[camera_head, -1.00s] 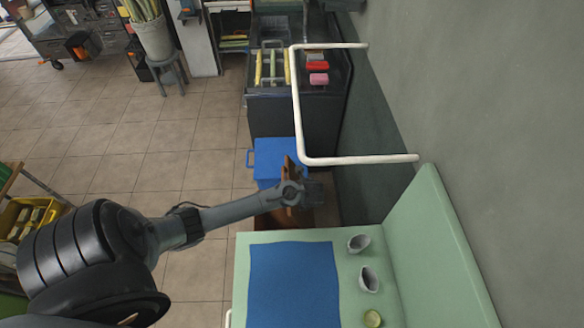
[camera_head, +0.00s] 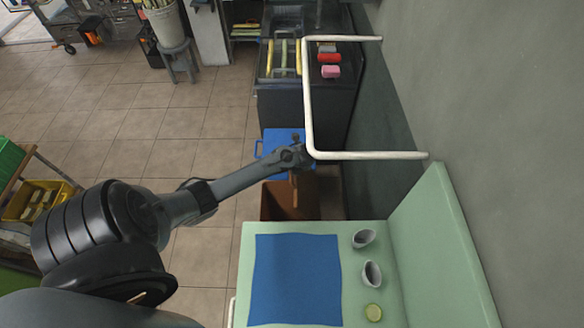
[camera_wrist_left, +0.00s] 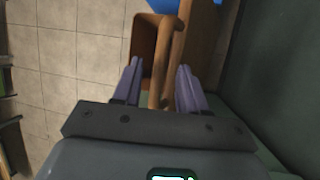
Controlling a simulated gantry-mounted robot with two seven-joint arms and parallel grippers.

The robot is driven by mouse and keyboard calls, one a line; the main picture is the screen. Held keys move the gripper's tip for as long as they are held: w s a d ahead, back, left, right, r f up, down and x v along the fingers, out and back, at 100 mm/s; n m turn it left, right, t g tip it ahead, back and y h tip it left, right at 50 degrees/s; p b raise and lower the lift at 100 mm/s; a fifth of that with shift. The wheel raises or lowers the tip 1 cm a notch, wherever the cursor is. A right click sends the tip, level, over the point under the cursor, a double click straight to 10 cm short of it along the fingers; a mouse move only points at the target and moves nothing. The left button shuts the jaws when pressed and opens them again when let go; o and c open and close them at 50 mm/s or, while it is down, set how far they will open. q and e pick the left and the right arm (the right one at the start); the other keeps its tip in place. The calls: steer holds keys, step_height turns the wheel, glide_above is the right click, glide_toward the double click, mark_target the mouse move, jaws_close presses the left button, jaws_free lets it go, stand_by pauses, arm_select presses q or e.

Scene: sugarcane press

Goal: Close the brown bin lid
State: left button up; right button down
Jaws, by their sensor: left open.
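The brown bin (camera_head: 276,202) stands on the floor between the blue bin and the green bench in the head view. Its top is open and its dark inside shows. The brown lid (camera_head: 294,188) stands raised, seen nearly edge-on, and is partly hidden by my left arm. My left gripper (camera_head: 297,156) is over the bin area. My right gripper is not in view.
The blue bin (camera_head: 283,141) is just behind the brown one. A white rail (camera_head: 308,100) juts from the wall close to my left gripper. The green bench (camera_head: 248,260) holds a blue mat and small cups.

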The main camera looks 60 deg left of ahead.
arm_select(q)
steer(key=shift+x, duration=0.85)
steer(key=shift+s, duration=0.1)
steer(key=shift+c, duration=0.3)
jaws_close()
